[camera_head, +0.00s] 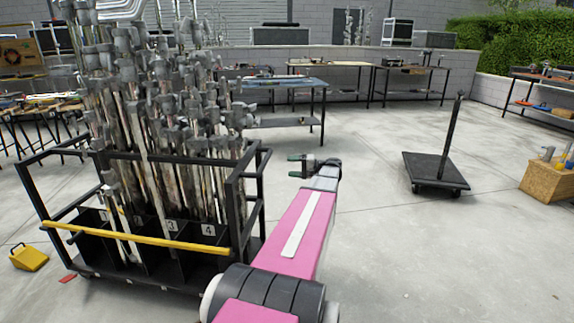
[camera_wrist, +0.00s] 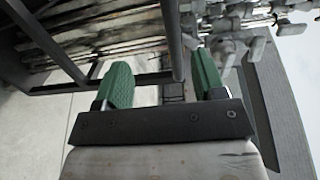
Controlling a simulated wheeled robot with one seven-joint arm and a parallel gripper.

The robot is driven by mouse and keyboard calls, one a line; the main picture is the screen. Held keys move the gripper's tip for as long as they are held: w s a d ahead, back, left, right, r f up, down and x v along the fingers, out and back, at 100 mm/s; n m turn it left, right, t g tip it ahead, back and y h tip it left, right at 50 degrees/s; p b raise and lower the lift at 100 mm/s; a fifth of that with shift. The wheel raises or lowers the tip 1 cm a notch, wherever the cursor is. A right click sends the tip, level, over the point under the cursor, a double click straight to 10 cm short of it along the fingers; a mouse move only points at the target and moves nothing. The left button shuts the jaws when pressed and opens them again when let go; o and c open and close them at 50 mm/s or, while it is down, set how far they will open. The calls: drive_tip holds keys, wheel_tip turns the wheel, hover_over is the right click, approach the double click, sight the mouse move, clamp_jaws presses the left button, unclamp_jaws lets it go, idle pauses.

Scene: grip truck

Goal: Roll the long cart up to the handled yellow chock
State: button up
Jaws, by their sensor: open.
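The long cart is black, with a yellow bar (camera_head: 135,240) along its near side and numbered compartments full of upright metal stands. It stands on the floor at left in the head view. The handled yellow chock (camera_head: 30,259) lies on the floor just left of the cart, apart from it. My gripper (camera_head: 299,166) is open, with green fingers, just right of the cart's right end frame. In the wrist view, a black upright post of the cart (camera_wrist: 172,40) appears between the fingers (camera_wrist: 163,82); whether it lies within their reach I cannot tell.
A small black dolly with an upright post (camera_head: 436,170) stands at right. A wooden box (camera_head: 547,182) sits at the far right. Work tables (camera_head: 290,85) line the back, and a tool table (camera_head: 40,105) is at left. The concrete floor between cart and dolly is clear.

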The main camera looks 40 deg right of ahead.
sight(265, 162)
drive_tip(key=shift+t, duration=0.3)
drive_tip(key=shift+w+d+r+x, duration=0.1)
drive_tip(key=shift+r+x, duration=0.1)
drive_tip(key=shift+x, duration=1.85)
drive_tip(key=shift+w+d+r+x, duration=0.1)
drive_tip(key=shift+r+x, duration=0.1)
drive_tip(key=shift+x, duration=1.9)
drive_tip(key=shift+w+d+r+x, duration=0.1)
drive_tip(key=shift+r+x, duration=0.15)
drive_tip(key=shift+x, duration=1.8)
drive_tip(key=shift+s, duration=0.1)
clamp_jaws()
drive_tip(key=shift+a, duration=0.1)
drive_tip(key=shift+a, duration=0.1)
